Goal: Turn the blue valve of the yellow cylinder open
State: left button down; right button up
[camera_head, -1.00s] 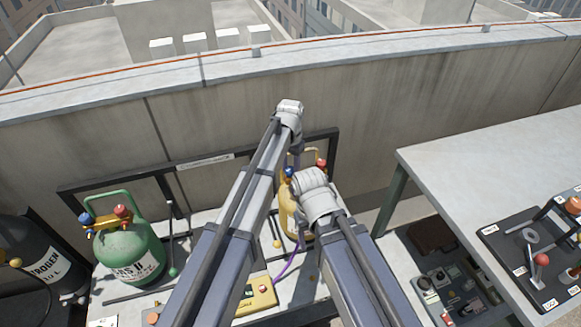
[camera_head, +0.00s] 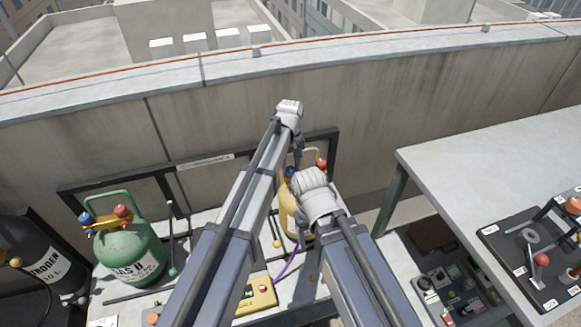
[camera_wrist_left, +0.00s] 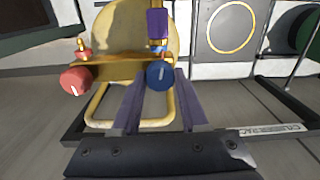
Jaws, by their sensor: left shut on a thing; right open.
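The yellow cylinder (camera_head: 286,212) stands on the bench, mostly hidden behind my two arms in the head view. Its brass manifold (camera_wrist_left: 120,68) carries a red valve (camera_wrist_left: 75,81) and a blue valve (camera_wrist_left: 160,75), seen from close up in the left wrist view. My left gripper (camera_wrist_left: 160,84) reaches in from below that picture, its two fingers shut on the blue valve, one on each side. In the head view the left gripper (camera_head: 297,160) is above the cylinder top. My right wrist is in front of the cylinder; its fingers are hidden.
A green cylinder (camera_head: 128,255) with its own blue and red valves stands at left, beside a black nitrogen cylinder (camera_head: 40,275). A yellow box (camera_head: 257,297) lies on the bench. A dark frame (camera_head: 205,162) runs behind along the wall. A grey table (camera_head: 500,165) is at right.

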aim_at(290, 169)
pick_arm(q)
jog(key=shift+n, duration=1.2)
jog(key=shift+c, duration=2.2)
grip_release()
jog(key=shift+r, duration=0.15)
notch_tip(290, 169, up, 8)
jog(key=p, duration=0.8)
jog(key=shift+f, duration=0.2)
